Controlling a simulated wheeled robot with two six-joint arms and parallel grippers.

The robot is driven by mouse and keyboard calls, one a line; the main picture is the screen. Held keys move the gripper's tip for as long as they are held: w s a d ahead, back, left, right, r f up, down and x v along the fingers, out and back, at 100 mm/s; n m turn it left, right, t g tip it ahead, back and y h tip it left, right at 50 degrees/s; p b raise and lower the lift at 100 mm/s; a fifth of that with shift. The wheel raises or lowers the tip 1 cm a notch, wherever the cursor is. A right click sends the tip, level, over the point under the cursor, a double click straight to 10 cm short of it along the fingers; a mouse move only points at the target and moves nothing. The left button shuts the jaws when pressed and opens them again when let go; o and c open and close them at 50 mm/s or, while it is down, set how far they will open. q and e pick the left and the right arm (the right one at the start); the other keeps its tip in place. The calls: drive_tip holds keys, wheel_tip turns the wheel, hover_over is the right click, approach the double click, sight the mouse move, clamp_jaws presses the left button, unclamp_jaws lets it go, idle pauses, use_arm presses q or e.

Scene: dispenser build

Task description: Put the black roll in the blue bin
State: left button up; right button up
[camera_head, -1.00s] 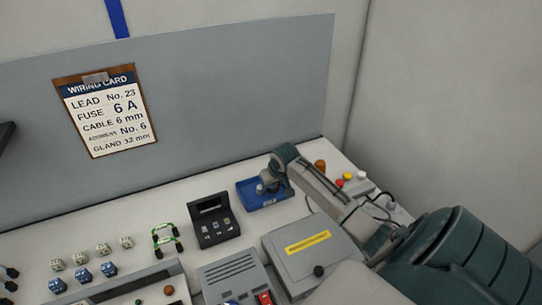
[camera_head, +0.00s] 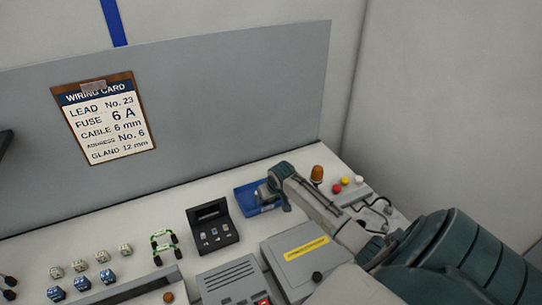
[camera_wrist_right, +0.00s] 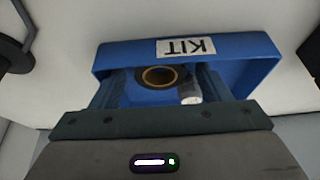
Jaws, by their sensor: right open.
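The blue bin (camera_head: 246,200) stands at the back of the bench, partly hidden by my right arm. It fills the middle of the right wrist view (camera_wrist_right: 110,55), with an upside-down KIT label. My right gripper (camera_wrist_right: 155,88) is open over the bin. A dark rounded object (camera_wrist_right: 14,45), cut off at the wrist view's left edge, may be one. My left gripper is out of view.
A black open case (camera_head: 212,228) stands left of the bin. A grey box with a yellow label (camera_head: 305,250) is in front. An orange-brown cylinder (camera_head: 317,173) and small coloured caps (camera_head: 345,182) are to the right. The wall panel is close behind.

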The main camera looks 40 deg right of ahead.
drive_tip(key=b+v, duration=0.2)
drive_tip(key=v, duration=1)
drive_tip(key=shift+r+b, duration=0.2)
drive_tip(key=shift+b, duration=0.2)
